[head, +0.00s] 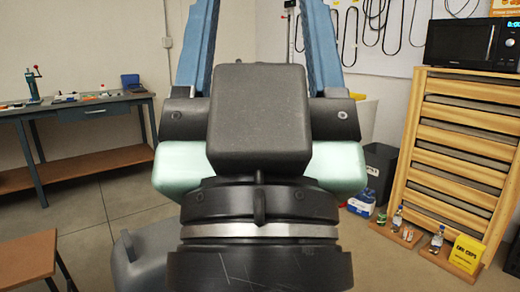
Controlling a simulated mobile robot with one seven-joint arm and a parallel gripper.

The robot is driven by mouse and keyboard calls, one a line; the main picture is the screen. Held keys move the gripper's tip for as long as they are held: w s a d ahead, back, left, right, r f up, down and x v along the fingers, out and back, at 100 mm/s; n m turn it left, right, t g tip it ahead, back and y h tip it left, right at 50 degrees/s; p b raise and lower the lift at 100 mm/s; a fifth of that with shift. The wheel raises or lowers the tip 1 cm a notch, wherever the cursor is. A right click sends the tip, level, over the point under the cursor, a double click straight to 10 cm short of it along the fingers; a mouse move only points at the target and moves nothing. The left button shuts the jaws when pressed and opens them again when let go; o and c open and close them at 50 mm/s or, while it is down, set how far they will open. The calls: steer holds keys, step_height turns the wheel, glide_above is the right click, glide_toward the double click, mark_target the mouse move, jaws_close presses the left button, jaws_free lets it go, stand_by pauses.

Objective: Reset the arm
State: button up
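My gripper (258,25) fills the middle of the head view, close to the camera. Its dark grey body and black wrist point up and away, with pale green parts on both sides. Its two blue fingers stand wide apart, with bare wall showing between them. The fingertips are cut off by the top edge. Nothing shows between the visible parts of the fingers. The rest of my arm is mostly out of view or hidden below the wrist.
A workbench (80,112) with tools stands at the left, and a brown table (30,262) at the lower left. A wooden drawer cabinet (450,150) carries a microwave (470,42) at the right. Bottles (397,217) and a yellow box (466,253) stand by its foot. Floor shows between.

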step_height(320, 180, up, 29)
steer(key=p, duration=2.6)
steer(key=shift+p, duration=0.3)
steer(key=shift+f, duration=0.1)
